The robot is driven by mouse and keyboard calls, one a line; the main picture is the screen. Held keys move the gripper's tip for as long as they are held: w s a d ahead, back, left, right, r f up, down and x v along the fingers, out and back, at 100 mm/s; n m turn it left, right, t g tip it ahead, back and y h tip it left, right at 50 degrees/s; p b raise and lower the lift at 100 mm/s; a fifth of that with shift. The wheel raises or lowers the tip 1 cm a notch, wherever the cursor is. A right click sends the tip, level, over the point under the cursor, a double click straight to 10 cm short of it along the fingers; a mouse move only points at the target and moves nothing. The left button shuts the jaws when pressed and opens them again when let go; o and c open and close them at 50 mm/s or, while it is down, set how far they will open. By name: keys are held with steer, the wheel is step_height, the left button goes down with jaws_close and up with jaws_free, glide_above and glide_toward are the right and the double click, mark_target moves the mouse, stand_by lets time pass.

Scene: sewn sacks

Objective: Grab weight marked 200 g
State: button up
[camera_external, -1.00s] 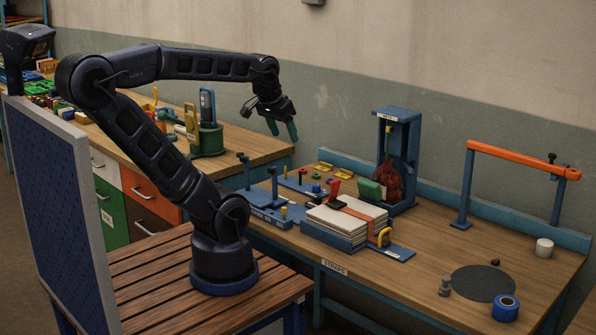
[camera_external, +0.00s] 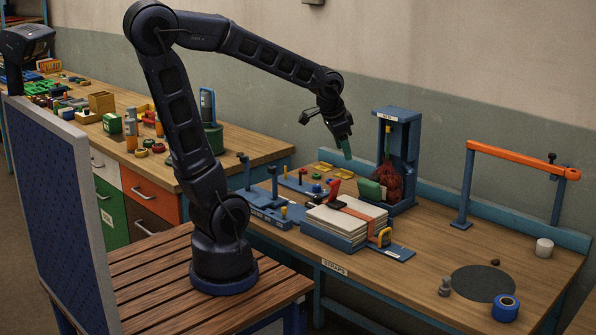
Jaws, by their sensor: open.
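A small grey knobbed piece (camera_external: 445,287) that looks like a weight stands upright on the bench, left of a dark round mat. No 200 g marking is readable in this view. My gripper is well apart from this piece, up and to its left.
The blue frame (camera_external: 402,150) holds a dark red bundle. A stack of pale sacks (camera_external: 345,222) lies in front of it. The dark mat (camera_external: 483,284), a blue tape roll (camera_external: 505,308) and a white cylinder (camera_external: 544,248) are at the right. An orange bar (camera_external: 520,158) spans two posts.

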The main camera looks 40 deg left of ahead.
steer(key=w+d+f+m+h, duration=0.1)
steer(key=w+d+f+m, duration=0.15)
steer(key=d, duration=0.25)
steer(key=w+d+f+m, duration=0.1)
steer(key=d+f, duration=0.2)
steer(key=d, duration=0.3)
steer(key=m+g+h, duration=0.3)
steer(key=m+g, duration=0.1)
steer(key=m, duration=0.4)
glide_toward(445, 277)
steer(key=shift+n, duration=0.25)
steer(key=shift+x, duration=5.4)
steer(key=c, duration=1.2)
